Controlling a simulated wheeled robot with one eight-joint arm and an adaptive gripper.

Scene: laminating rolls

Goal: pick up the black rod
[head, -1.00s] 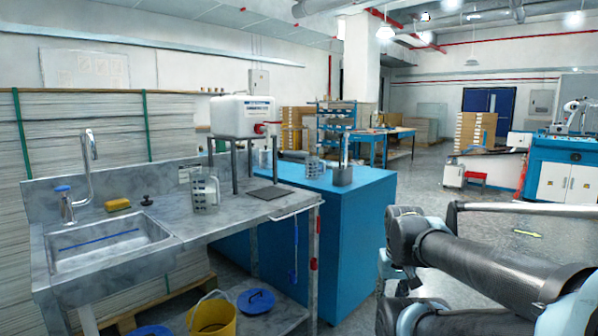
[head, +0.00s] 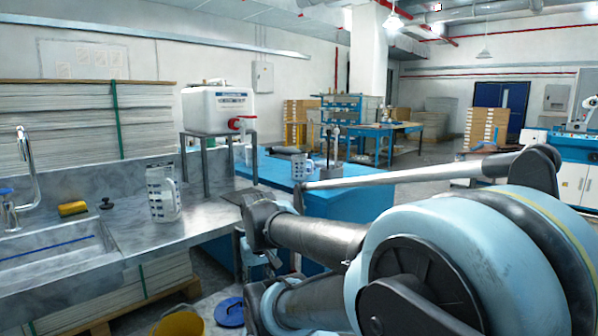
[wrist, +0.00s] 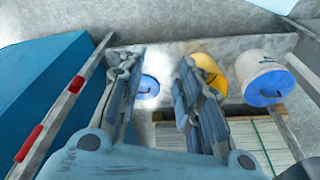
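I cannot single out the black rod for sure. A dark, roll-like shape (head: 290,150) lies at the far side of the blue table (head: 325,206) in the head view; it is small and partly hidden by things in front. Thin upright rods (head: 335,138) stand in a dark cup on the same table, their colour hard to tell. My gripper (wrist: 157,78) is open and empty in the wrist view, pointing down over the lower shelf beside the blue table's side. No rod shows between its fingers.
A steel sink counter (head: 150,245) carries a clear measuring jug (head: 162,195), a yellow sponge (head: 73,209) and a white canister (head: 218,110) on a stand. Another jug (head: 302,169) stands on the blue table. Below are a yellow bucket (wrist: 208,68) and a white bucket (wrist: 262,72).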

